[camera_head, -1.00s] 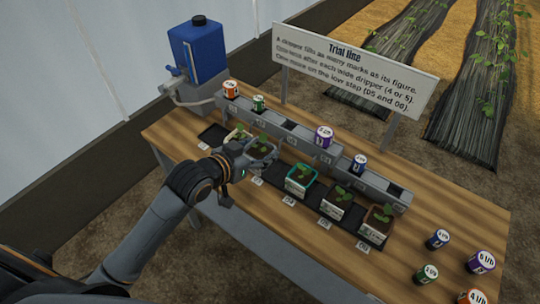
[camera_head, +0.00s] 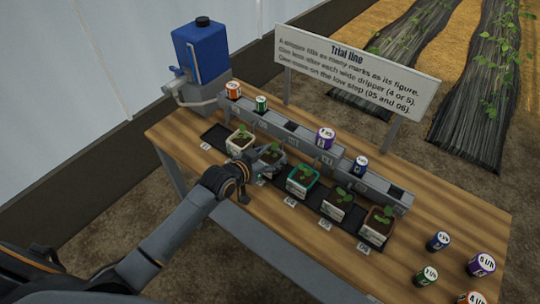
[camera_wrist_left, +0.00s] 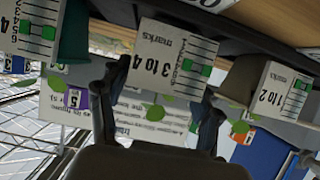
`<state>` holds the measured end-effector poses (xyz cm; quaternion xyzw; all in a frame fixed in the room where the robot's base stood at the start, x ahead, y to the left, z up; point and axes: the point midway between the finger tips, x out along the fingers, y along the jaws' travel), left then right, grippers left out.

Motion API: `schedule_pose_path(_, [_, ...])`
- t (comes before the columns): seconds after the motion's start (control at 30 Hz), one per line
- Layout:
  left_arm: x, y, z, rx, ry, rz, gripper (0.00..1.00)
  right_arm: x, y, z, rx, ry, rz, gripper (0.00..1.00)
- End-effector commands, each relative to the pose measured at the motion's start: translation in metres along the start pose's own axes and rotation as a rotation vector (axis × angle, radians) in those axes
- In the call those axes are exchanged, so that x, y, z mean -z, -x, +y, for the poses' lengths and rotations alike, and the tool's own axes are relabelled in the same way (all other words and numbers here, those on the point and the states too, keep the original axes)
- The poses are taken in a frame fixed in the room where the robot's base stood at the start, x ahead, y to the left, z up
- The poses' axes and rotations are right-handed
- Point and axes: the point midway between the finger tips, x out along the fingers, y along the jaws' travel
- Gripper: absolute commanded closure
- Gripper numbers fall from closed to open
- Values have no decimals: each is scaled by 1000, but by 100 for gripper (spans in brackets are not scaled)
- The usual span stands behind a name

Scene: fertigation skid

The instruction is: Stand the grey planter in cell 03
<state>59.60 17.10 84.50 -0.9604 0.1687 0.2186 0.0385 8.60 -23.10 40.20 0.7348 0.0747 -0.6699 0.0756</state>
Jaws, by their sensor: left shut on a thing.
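The grey planter (camera_head: 270,158), with a small green seedling, is at cell 03 on the black tray, between the cream planter (camera_head: 239,141) and the green planter (camera_head: 301,181). My left gripper (camera_head: 252,162) is shut on it from the front and partly hides it. My right gripper is not in view.
The dark planter (camera_head: 338,204) and terracotta planter (camera_head: 377,226) stand further right. Cell 01 (camera_head: 214,134) at the left is empty. The grey stepped rail (camera_head: 290,128) behind holds several drippers. Loose drippers (camera_head: 438,241) stand at the table's right. The front table strip is clear.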

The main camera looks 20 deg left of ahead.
Motion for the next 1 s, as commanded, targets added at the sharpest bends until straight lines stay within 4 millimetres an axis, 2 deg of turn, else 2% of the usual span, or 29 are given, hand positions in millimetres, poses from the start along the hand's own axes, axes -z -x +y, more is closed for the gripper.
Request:
schedule_pose_path(0.17, [-2, -1, 0, 0, 0, 0, 69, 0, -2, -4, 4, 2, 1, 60])
schedule_pose_path(0.2, [-3, -1, 0, 0, 0, 0, 34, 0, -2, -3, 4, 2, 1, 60])
schedule_pose_path(0.3, [-2, -1, 0, 0, 0, 0, 13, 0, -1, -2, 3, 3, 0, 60])
schedule_pose_path(0.73, [1, 2, 0, 1, 0, 0, 13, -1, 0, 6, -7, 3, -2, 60])
schedule_pose_path(0.87, [-1, 17, -1, 1, 0, 0, 13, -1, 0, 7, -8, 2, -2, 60])
schedule_pose_path(1.0, [-1, 44, 0, 1, -2, -1, 13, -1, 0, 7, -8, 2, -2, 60])
